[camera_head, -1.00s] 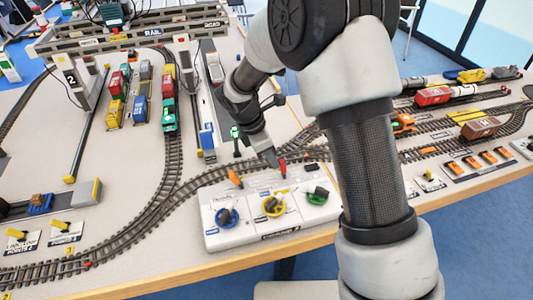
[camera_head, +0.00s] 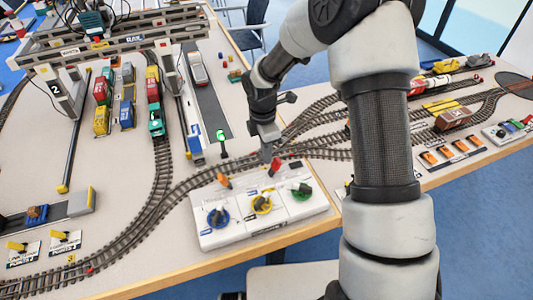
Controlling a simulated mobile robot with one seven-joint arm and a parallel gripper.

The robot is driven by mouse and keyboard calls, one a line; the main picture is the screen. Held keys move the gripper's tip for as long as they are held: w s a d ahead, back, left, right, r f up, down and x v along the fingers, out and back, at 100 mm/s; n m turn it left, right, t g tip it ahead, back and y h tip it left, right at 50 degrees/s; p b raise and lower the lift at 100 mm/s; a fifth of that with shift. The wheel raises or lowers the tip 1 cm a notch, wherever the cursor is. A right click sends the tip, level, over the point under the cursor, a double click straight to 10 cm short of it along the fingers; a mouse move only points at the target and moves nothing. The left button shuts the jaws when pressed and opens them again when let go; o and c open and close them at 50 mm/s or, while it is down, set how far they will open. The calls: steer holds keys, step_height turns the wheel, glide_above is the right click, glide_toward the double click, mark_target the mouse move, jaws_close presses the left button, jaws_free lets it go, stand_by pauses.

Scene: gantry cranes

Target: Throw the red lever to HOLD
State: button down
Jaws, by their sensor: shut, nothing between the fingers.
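The red lever (camera_head: 275,166) stands at the back edge of the white control panel (camera_head: 230,236), tilted to the right. My gripper (camera_head: 267,158) is shut and empty, pointing down just to the left of the lever's upper end. I cannot tell whether its tip touches the lever. An orange lever (camera_head: 224,181) stands to the left on the same panel. The panel's front has a blue-ringed knob (camera_head: 217,216), a yellow-ringed knob (camera_head: 262,203) and a green knob (camera_head: 302,191). Any HOLD marking is too small to read.
Curved track (camera_head: 165,213) runs close behind and left of the panel. A small dark signal with a green top (camera_head: 221,141) stands behind it. Toy trains (camera_head: 154,103) and gantry cranes (camera_head: 57,92) fill the back left. The table's wooden front edge (camera_head: 225,260) lies near the panel.

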stand_by(0.3)
step_height(320, 180, up, 12)
steer(key=a+p, duration=0.1)
steer(key=a, duration=0.1)
steer(key=shift+s+f, duration=0.2)
steer(key=shift+s, duration=0.05)
steer(key=shift+s+f, duration=0.1)
stand_by(0.5)
